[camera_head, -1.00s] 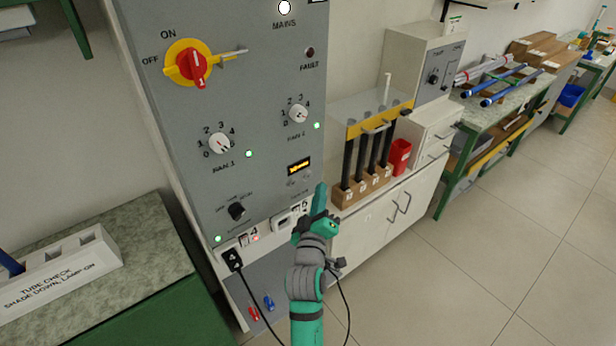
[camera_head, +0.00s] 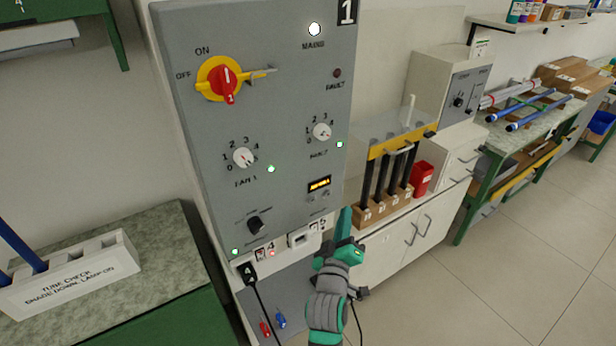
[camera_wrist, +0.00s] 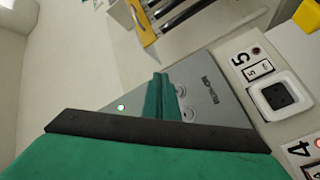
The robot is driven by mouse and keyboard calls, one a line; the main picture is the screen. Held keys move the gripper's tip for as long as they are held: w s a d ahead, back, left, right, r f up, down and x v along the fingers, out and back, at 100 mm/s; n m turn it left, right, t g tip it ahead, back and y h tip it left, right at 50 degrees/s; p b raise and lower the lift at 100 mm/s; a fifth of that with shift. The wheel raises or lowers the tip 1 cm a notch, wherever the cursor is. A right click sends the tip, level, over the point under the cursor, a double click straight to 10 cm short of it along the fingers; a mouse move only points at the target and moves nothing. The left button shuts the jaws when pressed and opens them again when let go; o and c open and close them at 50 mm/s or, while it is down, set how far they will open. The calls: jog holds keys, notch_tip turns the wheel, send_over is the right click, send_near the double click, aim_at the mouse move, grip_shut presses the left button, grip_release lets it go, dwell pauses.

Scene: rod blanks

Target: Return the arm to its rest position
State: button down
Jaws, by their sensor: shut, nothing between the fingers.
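My gripper (camera_head: 345,222) is green and grey, at the end of my arm in the lower middle of the head view. It points up, in front of the lower right edge of the grey control panel (camera_head: 290,105). Its fingers are together and hold nothing. In the wrist view the closed green fingers (camera_wrist: 160,100) point toward the grey panel face. A black socket in a white frame (camera_wrist: 280,95) labelled 5 is to their right. I cannot tell whether the fingertips touch the panel.
A rack with dark tubes (camera_head: 392,175) and a red cup (camera_head: 421,178) stand right of my gripper on a white cabinet (camera_head: 390,250). A bench (camera_head: 170,255) is at left. Open floor (camera_head: 500,290) lies at right.

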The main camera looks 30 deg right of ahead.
jog(key=s+a+f+n+t+y, duration=0.1)
jog(key=s+a+f+y, duration=0.3)
jog(key=s+a+f, duration=0.5)
jog(key=s+a+f+n+t+y, duration=0.1)
jog(key=s+a+f+y, duration=0.4)
jog(key=a, duration=0.7)
jog(key=s+a+m+y, duration=0.1)
jog(key=s+a, duration=0.6)
jog(key=s, duration=0.3)
jog(key=s+a+m+y, duration=0.2)
jog(key=s+a, duration=0.6)
jog(key=s, duration=0.3)
jog(key=shift+s+f+m+g, duration=0.15)
jog(key=shift+f+m+g, duration=0.15)
jog(key=shift+f+g, duration=0.1)
